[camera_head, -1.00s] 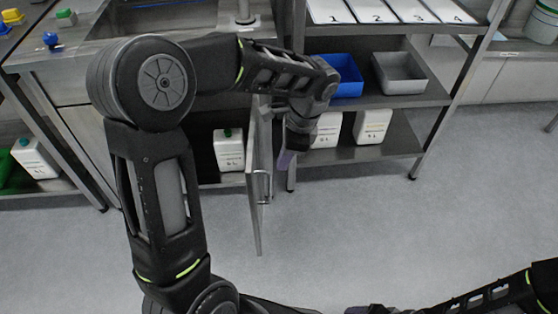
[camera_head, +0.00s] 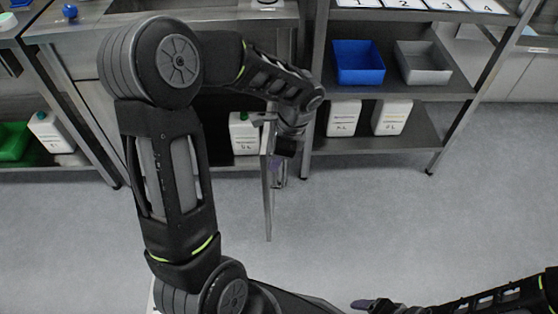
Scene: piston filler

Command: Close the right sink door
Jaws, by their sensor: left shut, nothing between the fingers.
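The right sink door (camera_head: 268,196) stands open under the sink counter and is seen nearly edge-on, pointing out toward me. Its handle (camera_head: 279,172) is on the right face. My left gripper (camera_head: 277,163) is shut and empty, close beside the right face of the door near the handle. I cannot tell whether it touches the door. My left arm hides much of the cabinet front. My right gripper (camera_head: 366,304) is low at the bottom edge, far from the door, and its fingers are not clear.
A white canister (camera_head: 243,133) stands inside the open cabinet. To the right is a shelf rack with a blue bin (camera_head: 358,62), a grey bin (camera_head: 423,63) and two white canisters (camera_head: 391,117) below. The grey floor (camera_head: 380,220) in front is clear.

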